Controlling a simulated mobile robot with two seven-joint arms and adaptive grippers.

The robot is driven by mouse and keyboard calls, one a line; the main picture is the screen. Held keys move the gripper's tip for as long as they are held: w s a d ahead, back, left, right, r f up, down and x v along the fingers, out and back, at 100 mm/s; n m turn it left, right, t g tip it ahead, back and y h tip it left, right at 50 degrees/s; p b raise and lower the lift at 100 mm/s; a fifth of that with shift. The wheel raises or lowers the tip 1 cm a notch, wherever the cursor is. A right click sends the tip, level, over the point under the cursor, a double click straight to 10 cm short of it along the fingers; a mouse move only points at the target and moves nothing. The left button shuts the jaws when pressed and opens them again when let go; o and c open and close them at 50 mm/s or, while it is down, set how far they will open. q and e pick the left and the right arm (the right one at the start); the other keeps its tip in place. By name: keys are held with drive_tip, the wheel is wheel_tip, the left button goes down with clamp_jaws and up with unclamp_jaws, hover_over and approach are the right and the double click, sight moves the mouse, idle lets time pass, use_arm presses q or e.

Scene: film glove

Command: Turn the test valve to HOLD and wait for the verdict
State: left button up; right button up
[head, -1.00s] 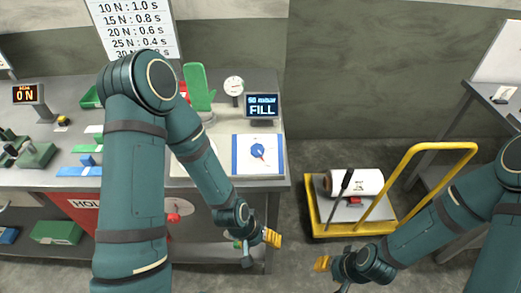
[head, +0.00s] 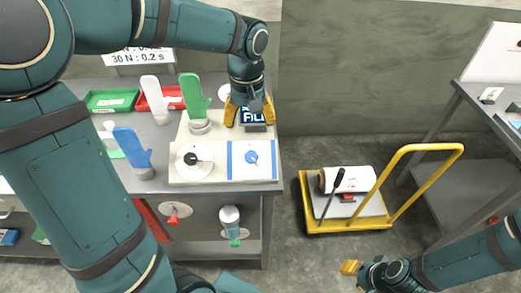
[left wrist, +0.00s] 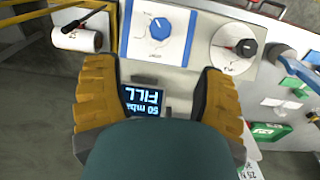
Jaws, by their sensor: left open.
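The blue valve knob (head: 251,157) sits on a white panel with blue side stripes (head: 237,172) at the bench's right end. It also shows in the left wrist view (left wrist: 160,28), beyond the fingers. The display (head: 256,127) behind the panel reads FILL; in the left wrist view the display (left wrist: 146,100) also shows 50 mbar, upside down. My left gripper (head: 250,118) is open and empty above the display, pointing down, apart from the knob; its yellow fingers (left wrist: 157,72) spread either side of the display. My right gripper (head: 352,275) is low at the bottom, its jaws unclear.
A dial with a black knob (head: 194,159) is left of the valve panel. A green glove (head: 194,95) stands behind it; white (head: 155,95) and blue gloves (head: 131,146) stand further left. A yellow trolley (head: 347,226) carrying a roll is right of the bench, on the floor.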

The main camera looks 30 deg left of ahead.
sight(251, 155)
use_arm(q)
wheel_tip(251, 155, down, 14)
drive_tip(key=b, duration=0.2)
drive_tip(key=shift+d+r+b, duration=0.1)
drive_tip(key=shift+b, duration=0.25)
drive_tip(key=c, duration=1.2)
